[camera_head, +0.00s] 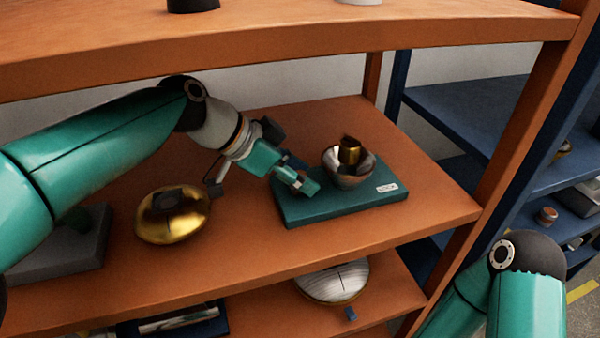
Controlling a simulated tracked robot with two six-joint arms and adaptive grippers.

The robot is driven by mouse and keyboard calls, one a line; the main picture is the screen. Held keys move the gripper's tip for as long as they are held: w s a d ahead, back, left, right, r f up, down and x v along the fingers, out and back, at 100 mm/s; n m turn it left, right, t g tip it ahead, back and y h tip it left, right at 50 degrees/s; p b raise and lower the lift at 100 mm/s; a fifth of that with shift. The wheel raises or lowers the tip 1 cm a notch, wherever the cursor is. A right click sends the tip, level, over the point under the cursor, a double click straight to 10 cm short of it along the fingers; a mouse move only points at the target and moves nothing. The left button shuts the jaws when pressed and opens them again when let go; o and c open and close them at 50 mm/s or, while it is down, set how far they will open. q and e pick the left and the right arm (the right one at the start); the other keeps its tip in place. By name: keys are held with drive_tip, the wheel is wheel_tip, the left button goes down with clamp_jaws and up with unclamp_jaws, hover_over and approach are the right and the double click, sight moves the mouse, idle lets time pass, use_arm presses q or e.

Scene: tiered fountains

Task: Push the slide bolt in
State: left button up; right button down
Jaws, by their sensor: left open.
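I cannot make out a slide bolt for certain in the head view. My left gripper (297,179) reaches in from the left over the orange shelf (255,245). It is open, with its fingertips at the left part of a flat teal block (350,206) that carries a small white label. I cannot tell whether they touch the block. A silvery bowl (345,179) with a gold piece (350,151) in it stands on the block, just right of the fingertips. My right arm shows at the lower right, but its gripper is out of view.
A shiny gold rounded object (163,225) lies left of my left gripper. A grey block (75,250) is at the far left, partly behind my arm. An upper orange board (290,45) hangs over the shelf, and an orange post (520,130) bounds it at right.

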use_arm(q)
clamp_jaws()
idle(0.3)
drive_tip(key=shift+w+d, duration=0.3)
drive_tip(key=shift+d, duration=0.5)
unclamp_jaws()
drive_tip(key=shift+a+r, duration=0.1)
